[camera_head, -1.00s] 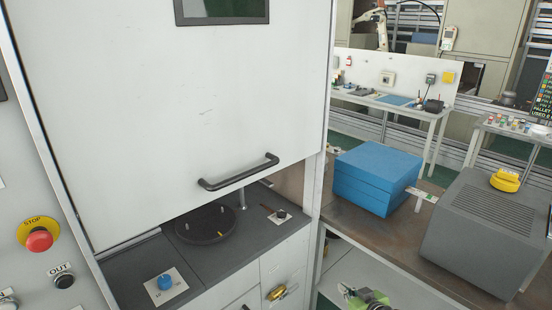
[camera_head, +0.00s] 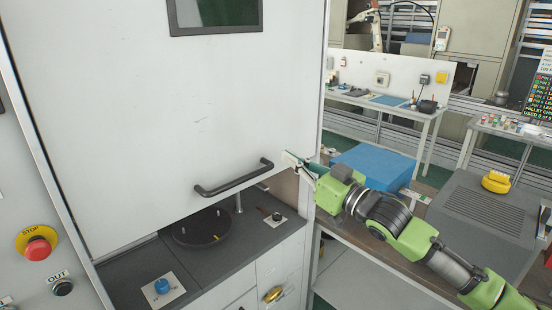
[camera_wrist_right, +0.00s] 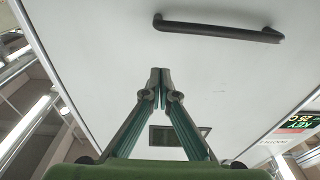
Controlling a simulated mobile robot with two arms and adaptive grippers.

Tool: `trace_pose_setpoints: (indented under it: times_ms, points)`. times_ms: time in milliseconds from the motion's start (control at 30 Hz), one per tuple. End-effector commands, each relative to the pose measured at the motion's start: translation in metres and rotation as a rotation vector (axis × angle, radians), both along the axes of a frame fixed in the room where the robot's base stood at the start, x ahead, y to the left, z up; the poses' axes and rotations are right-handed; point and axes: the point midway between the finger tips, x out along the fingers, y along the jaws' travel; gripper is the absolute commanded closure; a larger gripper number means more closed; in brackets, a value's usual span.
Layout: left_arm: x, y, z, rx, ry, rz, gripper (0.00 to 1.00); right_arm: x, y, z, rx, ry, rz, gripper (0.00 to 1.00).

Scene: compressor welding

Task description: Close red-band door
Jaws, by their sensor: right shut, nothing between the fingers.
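The white door (camera_head: 170,120) of the machine hangs partly raised, with a gap below its lower edge. I see no red band on it. Its black bar handle (camera_head: 234,178) is near the lower edge; the handle also shows at the top of the right wrist view (camera_wrist_right: 217,27). My right gripper (camera_head: 288,158) is in front of the door's right side, just right of and slightly above the handle's right end. Its fingers (camera_wrist_right: 160,78) are shut and empty in the right wrist view, apart from the handle. Whether the fingertips touch the door I cannot tell. My left gripper is not in view.
Below the door are a black round plate (camera_head: 200,229) and a blue knob (camera_head: 161,286) on a dark worktop. A red stop button (camera_head: 38,249) is on the left panel. A blue box (camera_head: 372,167) and a grey unit (camera_head: 468,220) stand right, partly behind my right arm.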

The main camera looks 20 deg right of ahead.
Motion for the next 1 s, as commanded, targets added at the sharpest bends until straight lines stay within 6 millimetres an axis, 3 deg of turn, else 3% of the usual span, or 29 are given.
trace_pose_setpoints:
  times_ms: [33, 400, 700, 1000]
  points:
    - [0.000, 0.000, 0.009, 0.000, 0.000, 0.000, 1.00, 0.008, 0.003, 0.008, 0.002, -0.003, 0.000, 1.00]
    - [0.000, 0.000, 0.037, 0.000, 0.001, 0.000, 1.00, 0.059, 0.022, 0.014, 0.000, -0.002, 0.001, 1.00]
    - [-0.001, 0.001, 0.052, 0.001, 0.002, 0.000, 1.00, 0.052, 0.020, -0.023, -0.002, 0.002, 0.001, 1.00]
    - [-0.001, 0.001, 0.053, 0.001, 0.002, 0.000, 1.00, 0.050, 0.019, -0.032, -0.004, 0.000, 0.000, 1.00]
